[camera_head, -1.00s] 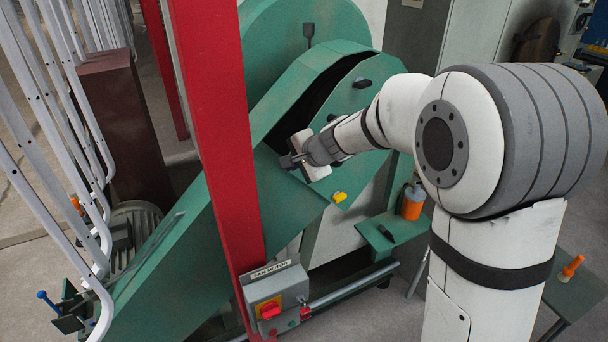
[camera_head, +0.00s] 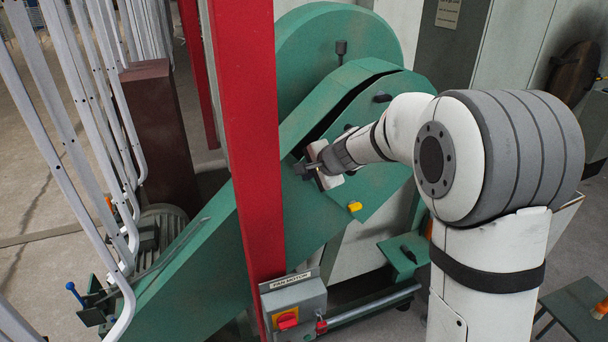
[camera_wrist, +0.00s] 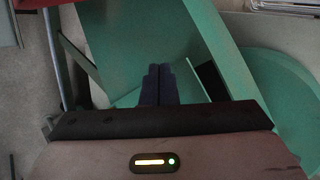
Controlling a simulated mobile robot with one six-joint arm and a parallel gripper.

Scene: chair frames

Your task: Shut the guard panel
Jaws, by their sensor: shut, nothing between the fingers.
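The guard panel (camera_head: 378,187) is a green plate on the side of the green fan housing (camera_head: 190,262), with a dark knob near its top and a yellow piece (camera_head: 355,207) at its lower edge. A narrow dark gap runs along its upper left edge, so the panel stands slightly open. My gripper (camera_head: 306,169) is at the panel's left side, its fingers together and empty. Whether they touch the panel is unclear. In the wrist view the two dark fingertips (camera_wrist: 158,72) lie side by side in front of green metal.
A red post (camera_head: 246,150) stands just left of my gripper. A grey motor switch box (camera_head: 294,305) with a red knob sits below. White chair frames (camera_head: 75,120) hang at the left. A small green shelf (camera_head: 402,262) is at the lower right.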

